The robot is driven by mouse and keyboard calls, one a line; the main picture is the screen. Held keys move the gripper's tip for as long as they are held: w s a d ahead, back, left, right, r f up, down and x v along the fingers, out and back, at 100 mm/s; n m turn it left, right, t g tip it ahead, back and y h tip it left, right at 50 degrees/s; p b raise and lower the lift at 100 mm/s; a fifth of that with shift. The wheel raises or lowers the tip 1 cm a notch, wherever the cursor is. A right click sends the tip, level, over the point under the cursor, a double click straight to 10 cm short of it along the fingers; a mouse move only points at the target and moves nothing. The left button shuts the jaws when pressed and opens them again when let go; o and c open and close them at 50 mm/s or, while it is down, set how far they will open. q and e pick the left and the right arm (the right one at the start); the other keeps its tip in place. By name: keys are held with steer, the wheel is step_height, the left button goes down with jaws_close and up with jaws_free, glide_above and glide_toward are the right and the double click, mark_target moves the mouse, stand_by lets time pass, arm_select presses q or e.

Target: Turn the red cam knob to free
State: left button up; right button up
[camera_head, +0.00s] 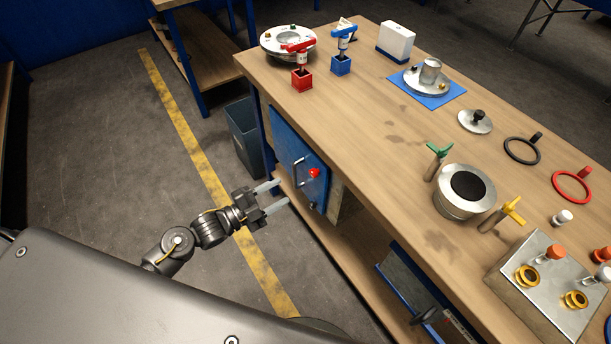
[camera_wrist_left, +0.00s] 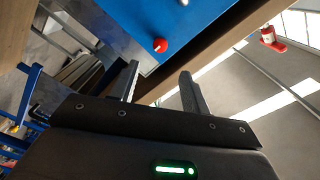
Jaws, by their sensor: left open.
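The red cam knob (camera_head: 314,173) sits on the front of a blue door panel (camera_head: 288,146) under the table's edge. In the left wrist view the knob (camera_wrist_left: 160,45) shows as a red round shape on the blue panel (camera_wrist_left: 185,14), beyond and between my fingertips. My left gripper (camera_head: 281,193) is open and empty, in front of the panel and slightly below and left of the knob. Its two fingers (camera_wrist_left: 160,82) are apart and do not touch the knob. The knob's exact turn angle is too small to tell. My right gripper is not in view.
The wooden table (camera_head: 385,160) carries a red stand (camera_head: 302,78), a blue stand (camera_head: 341,64), a metal drum (camera_head: 464,192) and a metal block (camera_head: 550,285). A dark bin (camera_head: 245,132) stands on the floor left of the panel. The floor left of my gripper is clear.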

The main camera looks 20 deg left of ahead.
mark_target(311, 174)
arm_select(q)
steer(key=p+x, duration=0.1)
steer(key=x, duration=0.7)
steer(key=shift+w+d, duration=0.2)
steer(key=shift+w, duration=0.15)
steer(key=shift+w+d+p, duration=0.3)
steer(key=shift+w+d, duration=0.15)
steer(key=shift+w, duration=0.05)
steer(key=shift+c, duration=0.5)
steer(key=c, duration=0.9)
